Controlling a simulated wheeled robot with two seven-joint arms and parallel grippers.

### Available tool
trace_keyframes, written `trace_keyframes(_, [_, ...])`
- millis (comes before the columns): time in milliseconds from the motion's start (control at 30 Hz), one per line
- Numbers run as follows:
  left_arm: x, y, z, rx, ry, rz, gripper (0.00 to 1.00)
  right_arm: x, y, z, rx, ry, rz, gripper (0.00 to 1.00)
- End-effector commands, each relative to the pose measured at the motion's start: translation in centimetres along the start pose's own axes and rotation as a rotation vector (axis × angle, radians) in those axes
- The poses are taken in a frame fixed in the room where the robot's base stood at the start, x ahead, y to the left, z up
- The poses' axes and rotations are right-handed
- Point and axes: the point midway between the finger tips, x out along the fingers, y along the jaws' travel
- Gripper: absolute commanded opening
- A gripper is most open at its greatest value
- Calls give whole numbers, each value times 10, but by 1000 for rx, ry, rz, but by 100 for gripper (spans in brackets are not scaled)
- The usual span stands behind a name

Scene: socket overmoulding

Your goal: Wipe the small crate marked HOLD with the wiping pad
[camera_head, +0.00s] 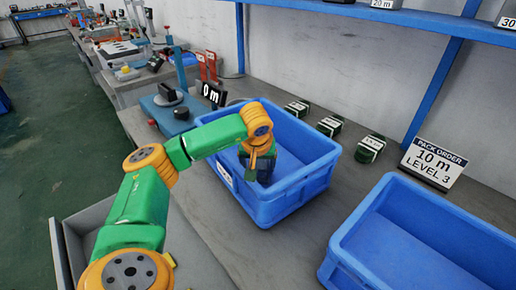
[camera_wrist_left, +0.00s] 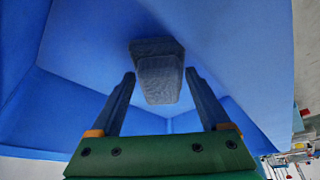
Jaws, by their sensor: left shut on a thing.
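A blue crate (camera_head: 262,208) stands in the middle of the bench, with a small white label on its left wall that is too small to read. My left arm reaches over the crate's near left wall, and my left gripper (camera_head: 258,160) points down inside it. The wiping pad, a dark grey block (camera_wrist_left: 158,78), sits between the fingers in the left wrist view, and the gripper is shut on it. The pad is close to the blue crate surface; I cannot tell whether it touches. My right gripper is not in view.
A second blue crate (camera_head: 412,252) stands at the right, empty where visible, by a "PACK ORDER 10 m LEVEL 3" sign (camera_head: 433,165). Several green-and-black packs (camera_head: 330,126) lie behind. A "0 m" sign (camera_head: 213,96) and a blue device (camera_head: 168,112) stand to the left.

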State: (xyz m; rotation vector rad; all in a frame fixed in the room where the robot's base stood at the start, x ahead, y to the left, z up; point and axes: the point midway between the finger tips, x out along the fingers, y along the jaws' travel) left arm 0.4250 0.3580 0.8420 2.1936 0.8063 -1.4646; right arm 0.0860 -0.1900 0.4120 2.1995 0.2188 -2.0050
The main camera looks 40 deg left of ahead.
Motion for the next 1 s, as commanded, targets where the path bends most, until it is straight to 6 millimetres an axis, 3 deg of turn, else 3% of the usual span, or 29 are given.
trace_keyframes(367, [5, 1, 1, -1, 0, 0, 36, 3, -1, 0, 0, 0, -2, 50])
trace_keyframes(700, [10, 27, -19, -1, 0, 1, 36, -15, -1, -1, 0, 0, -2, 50])
trace_keyframes(867, [15, 28, -18, 0, 1, -1, 36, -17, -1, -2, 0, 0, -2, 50])
trace_keyframes(1000, [12, 16, -11, 0, 1, -2, 36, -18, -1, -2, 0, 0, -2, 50])
